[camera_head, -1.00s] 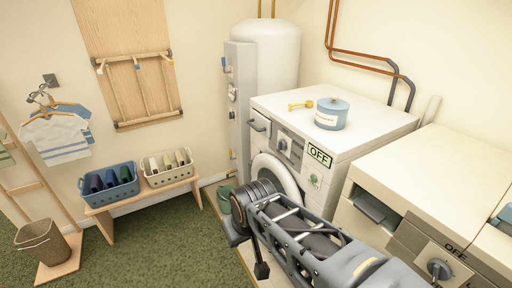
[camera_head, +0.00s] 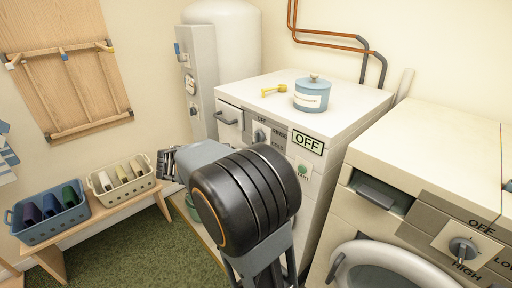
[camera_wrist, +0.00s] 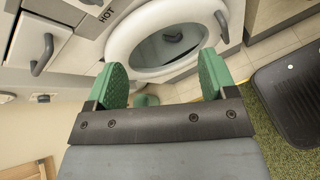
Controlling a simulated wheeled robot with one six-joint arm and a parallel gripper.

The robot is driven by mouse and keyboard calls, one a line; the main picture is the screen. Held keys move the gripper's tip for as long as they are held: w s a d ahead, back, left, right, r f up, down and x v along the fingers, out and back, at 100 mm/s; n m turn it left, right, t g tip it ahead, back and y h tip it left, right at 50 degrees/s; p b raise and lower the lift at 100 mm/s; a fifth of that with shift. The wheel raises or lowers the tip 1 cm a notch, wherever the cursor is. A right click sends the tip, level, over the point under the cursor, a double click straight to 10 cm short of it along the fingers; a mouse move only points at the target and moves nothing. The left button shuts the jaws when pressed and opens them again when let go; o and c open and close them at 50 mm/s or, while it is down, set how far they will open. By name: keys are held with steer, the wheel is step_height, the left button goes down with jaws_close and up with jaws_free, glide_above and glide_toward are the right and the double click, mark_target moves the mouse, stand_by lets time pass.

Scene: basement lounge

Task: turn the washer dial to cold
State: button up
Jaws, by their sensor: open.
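The washer (camera_head: 350,105) is the white front-loader beside the boiler. Its dial (camera_head: 261,135) is on the front panel, right of the drawer. Its setting is too small to read. A green-lettered sign above the start button reads OFF (camera_head: 307,142). In the wrist view the dial (camera_wrist: 92,2) is cut off at the top edge, near a label HOT, and the round door (camera_wrist: 165,40) lies beyond the fingertips. My gripper (camera_wrist: 163,80) has two green fingers spread apart with nothing between them. In the head view my gripper (camera_head: 168,163) is partly seen left of my arm, apart from the dial.
A second machine (camera_head: 420,150) with its own OFF/HIGH/LOW dial (camera_head: 463,250) stands at the right. A blue canister (camera_head: 311,95) and a yellow scoop (camera_head: 273,90) sit on the washer. The drawer handle (camera_head: 226,118) sticks out left of the dial. A bench holds two baskets (camera_head: 48,215) at left.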

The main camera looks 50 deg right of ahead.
mark_target(256, 137)
steer(key=w+d+f+n+h+b, duration=0.1)
steer(key=w+d+n+h+b, duration=0.2)
steer(key=w+d+n+h, duration=0.3)
steer(key=d, duration=1.4)
steer(key=shift+w+r+p, duration=0.1)
steer(key=shift+w+p, duration=0.1)
steer(key=shift+p, duration=0.1)
steer(key=shift+c, duration=0.4)
steer(key=c, duration=0.8)
steer(key=shift+m, duration=0.3)
